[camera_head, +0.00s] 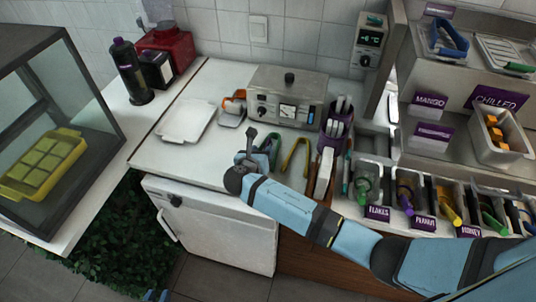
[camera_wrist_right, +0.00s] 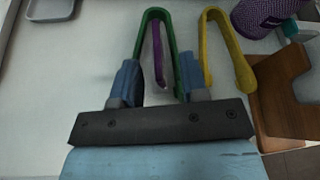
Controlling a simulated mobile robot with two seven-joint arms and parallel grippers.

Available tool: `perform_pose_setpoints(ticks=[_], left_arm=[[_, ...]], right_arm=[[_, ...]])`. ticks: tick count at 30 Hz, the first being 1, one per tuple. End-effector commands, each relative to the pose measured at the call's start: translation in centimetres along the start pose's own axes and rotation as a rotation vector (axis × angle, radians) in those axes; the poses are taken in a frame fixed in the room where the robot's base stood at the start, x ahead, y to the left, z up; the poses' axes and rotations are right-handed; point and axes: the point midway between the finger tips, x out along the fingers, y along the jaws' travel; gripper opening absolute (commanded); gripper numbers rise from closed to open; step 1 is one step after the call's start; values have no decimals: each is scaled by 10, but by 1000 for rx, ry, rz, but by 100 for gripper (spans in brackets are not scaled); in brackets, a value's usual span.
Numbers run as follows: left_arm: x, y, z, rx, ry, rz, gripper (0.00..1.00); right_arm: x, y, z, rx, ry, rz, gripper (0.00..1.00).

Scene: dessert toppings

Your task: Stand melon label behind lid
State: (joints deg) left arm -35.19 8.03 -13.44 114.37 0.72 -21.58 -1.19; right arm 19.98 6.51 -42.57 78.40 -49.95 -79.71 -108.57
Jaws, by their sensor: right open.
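I cannot read a melon label for certain. A purple label (camera_head: 433,134) with unclear text stands on the right shelf below the mango label (camera_head: 430,101). A flat white piece with a small tab (camera_head: 187,120), possibly the lid, lies on the counter. A white tray-like piece with a green part (camera_head: 507,52) sits on the upper right shelf and may also be a lid. My right gripper (camera_head: 256,150) is over the counter, open and empty in the right wrist view (camera_wrist_right: 162,78), near the green tongs (camera_wrist_right: 158,20). Only blue tips of my left gripper (camera_head: 156,295) show at the bottom edge.
A metal appliance (camera_head: 288,97) stands behind. A purple holder (camera_head: 335,130) and topping bins (camera_head: 365,185) are to the right. A glass case (camera_head: 60,110) is at left. Counter space in front of the white piece is clear.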

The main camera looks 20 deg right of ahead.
Motion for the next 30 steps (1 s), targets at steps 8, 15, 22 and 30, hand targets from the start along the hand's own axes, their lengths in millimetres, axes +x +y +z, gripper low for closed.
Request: perform_pose_setpoints(ticks=[8, 15, 22, 30], left_arm=[[-1, 0, -2, -1, 0, 0, 28], [-1, 0, 0, -1, -4, -1, 28], [-1, -1, 1, -1, -5, -3, 28], [-1, -1, 0, -1, -4, -3, 28]], right_arm=[[38, 5, -7, 0, 1, -1, 40], [43, 5, -8, 0, 2, 0, 40], [43, 5, -8, 0, 1, 0, 1], [42, 5, -8, 1, 1, 1, 0]])
